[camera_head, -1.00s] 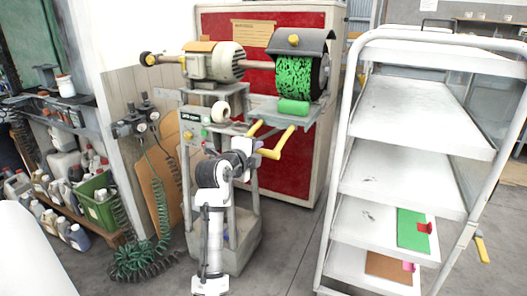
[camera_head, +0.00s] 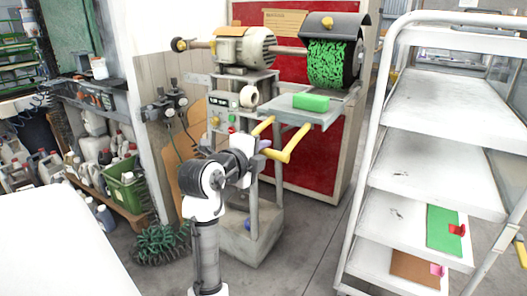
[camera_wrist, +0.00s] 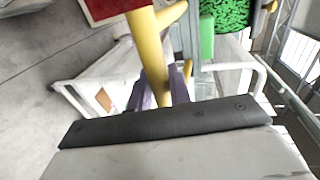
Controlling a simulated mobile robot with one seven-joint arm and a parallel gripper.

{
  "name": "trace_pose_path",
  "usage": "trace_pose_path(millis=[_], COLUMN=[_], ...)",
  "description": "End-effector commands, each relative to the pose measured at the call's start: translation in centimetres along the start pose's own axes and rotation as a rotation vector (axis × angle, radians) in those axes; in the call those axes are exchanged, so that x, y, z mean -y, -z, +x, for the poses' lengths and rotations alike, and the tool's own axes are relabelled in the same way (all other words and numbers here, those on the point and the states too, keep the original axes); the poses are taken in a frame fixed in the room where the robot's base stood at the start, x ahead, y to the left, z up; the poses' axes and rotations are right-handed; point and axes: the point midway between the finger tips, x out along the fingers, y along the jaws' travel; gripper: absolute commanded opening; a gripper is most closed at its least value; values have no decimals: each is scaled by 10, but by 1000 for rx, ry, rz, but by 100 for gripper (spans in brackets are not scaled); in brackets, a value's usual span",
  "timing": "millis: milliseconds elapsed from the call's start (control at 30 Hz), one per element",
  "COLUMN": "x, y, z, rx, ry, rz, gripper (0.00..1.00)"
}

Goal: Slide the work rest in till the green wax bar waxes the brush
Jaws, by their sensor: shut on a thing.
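The green wax bar (camera_head: 311,102) lies on the grey work rest (camera_head: 327,120), in front of and below the green-coated brush (camera_head: 327,65). A gap shows between bar and brush in the head view. The work rest has a yellow handle (camera_head: 287,145) at its front. My gripper (camera_head: 264,146) is at this handle. In the wrist view, the purple fingers of my gripper (camera_wrist: 163,92) are shut around the yellow handle (camera_wrist: 148,55); the contact is partly hidden. The wax bar (camera_wrist: 207,37) and the brush (camera_wrist: 228,13) show at the wrist view's top.
The buffing machine's motor (camera_head: 245,50) stands on a grey frame before a red panel (camera_head: 300,160). A white shelf rack (camera_head: 440,95) stands close on the right. A green crate (camera_head: 127,190) and several jugs are at left. Floor between machine and rack is clear.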

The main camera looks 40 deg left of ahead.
Motion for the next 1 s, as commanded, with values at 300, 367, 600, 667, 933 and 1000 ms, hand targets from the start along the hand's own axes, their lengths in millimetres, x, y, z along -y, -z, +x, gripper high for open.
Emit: trace_pose_path(millis=[300,367,600,667,933,1000], x=[0,0,0,0,-1,-1], y=[0,0,0,-1,-1,-1], z=[0,0,-3,-9,-63,-80], rx=[-1,-1,0,1,3,4], ry=[0,0,1,3,4,3], rz=[-1,-1,0,0,2,2], gripper=[39,39,39,39,39,39])
